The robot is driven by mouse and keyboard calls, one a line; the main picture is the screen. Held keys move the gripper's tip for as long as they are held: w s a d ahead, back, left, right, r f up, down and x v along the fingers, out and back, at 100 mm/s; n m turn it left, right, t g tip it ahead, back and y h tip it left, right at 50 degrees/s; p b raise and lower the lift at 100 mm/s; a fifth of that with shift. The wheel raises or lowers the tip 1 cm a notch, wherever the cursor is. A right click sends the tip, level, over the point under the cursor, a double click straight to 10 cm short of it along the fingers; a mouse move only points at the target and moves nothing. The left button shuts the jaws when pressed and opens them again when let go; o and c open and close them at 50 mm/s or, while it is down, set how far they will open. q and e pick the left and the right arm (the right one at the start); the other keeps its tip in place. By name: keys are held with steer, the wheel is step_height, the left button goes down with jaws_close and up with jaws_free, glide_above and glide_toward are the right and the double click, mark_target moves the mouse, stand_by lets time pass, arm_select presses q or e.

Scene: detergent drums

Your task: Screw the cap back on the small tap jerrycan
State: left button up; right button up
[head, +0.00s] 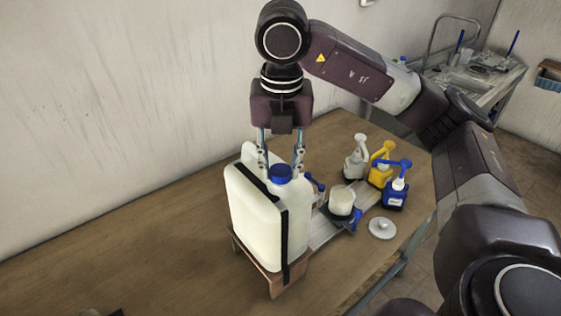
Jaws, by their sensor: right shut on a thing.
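A white jerrycan (258,225) with a black strap stands on a low wooden stand (268,278) on the table. A blue cap (281,173) sits at its top opening; I cannot tell whether it is threaded on. My right gripper (281,165) points straight down from above, with its fingers on both sides of the blue cap, shut on it. A small blue part, perhaps the tap (318,188), shows beyond the jerrycan's right side, mostly hidden. My left gripper is not in view.
Right of the jerrycan stand a white tub (341,201) on a dark base, a white round lid (382,229), and white (357,158), yellow (379,174) and blue (395,193) pump bottles. The wooden table (130,262) is largely clear at left. A sink (470,78) is at the back right.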

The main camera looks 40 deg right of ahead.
steer(key=shift+s+f, duration=0.1)
steer(key=shift+f, duration=0.05)
steer(key=o, duration=0.6)
steer(key=shift+c, duration=0.2)
steer(key=shift+r, duration=0.3)
steer(key=shift+f+n, duration=0.15)
steer(key=shift+n, duration=0.55)
steer(key=n+b, duration=0.1)
steer(key=n, duration=0.1)
steer(key=shift+n, duration=0.3)
steer(key=shift+n+y, duration=0.3)
steer(key=shift+n, duration=0.6)
